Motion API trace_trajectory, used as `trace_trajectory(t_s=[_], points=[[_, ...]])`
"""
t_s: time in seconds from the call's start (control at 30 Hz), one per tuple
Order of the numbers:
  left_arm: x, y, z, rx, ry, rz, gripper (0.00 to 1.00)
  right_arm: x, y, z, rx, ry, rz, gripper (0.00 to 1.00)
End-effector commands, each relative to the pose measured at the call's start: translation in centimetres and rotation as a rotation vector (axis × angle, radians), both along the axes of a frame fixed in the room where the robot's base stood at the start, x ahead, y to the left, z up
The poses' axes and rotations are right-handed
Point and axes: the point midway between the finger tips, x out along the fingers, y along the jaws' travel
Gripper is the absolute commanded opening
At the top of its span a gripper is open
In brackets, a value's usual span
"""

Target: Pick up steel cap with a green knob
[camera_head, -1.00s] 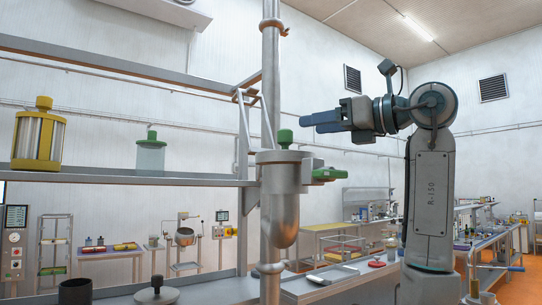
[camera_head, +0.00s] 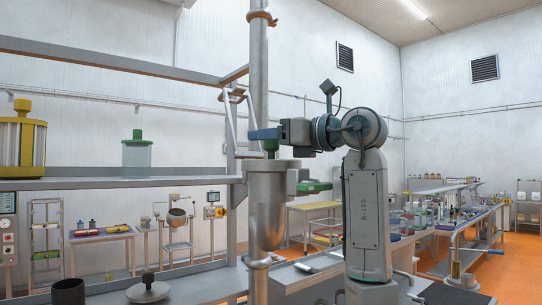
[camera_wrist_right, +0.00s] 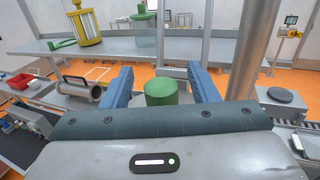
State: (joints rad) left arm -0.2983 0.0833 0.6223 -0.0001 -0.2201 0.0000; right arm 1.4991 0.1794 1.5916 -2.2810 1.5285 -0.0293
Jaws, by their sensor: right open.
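The green knob (camera_head: 271,147) of the steel cap (camera_head: 272,162) stands upright on top of the steel vessel (camera_head: 266,210), which is fixed by the vertical pipe. My right gripper (camera_head: 264,134) is open at the height of the knob, its blue fingers overlapping the knob's top in the head view. In the right wrist view the knob (camera_wrist_right: 161,92) stands between the two open blue fingers (camera_wrist_right: 160,86), with gaps on both sides. My left gripper is not in view.
The vertical pipe (camera_head: 259,70) rises close to the vessel. A green-handled part (camera_head: 314,187) sticks out at the vessel's right. The shelf (camera_head: 100,183) at left holds a yellow-framed cylinder (camera_head: 24,140) and a green-lidded glass jar (camera_head: 137,155).

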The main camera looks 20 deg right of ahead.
Motion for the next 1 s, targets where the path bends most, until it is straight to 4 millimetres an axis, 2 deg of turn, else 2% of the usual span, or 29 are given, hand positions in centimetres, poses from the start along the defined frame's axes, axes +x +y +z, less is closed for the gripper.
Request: trace_trajectory(t_s=[0.1, 0.3, 0.4, 0.77, 1.0], points=[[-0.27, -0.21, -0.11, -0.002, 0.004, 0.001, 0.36, -0.01, -0.02, -0.05, 0.000, 0.000, 0.000, 0.54], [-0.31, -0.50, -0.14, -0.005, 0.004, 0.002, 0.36, -0.02, -0.03, -0.03, 0.000, 0.000, 0.000, 0.15], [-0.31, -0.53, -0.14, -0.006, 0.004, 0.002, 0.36, -0.03, -0.04, -0.02, 0.000, 0.000, 0.000, 0.00], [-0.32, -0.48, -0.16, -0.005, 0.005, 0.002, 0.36, -0.08, -0.04, 0.11, 0.000, -0.002, 0.000, 0.00], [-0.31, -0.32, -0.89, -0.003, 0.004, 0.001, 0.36, -0.10, -0.03, 0.82, 0.000, -0.004, 0.000, 0.00]])
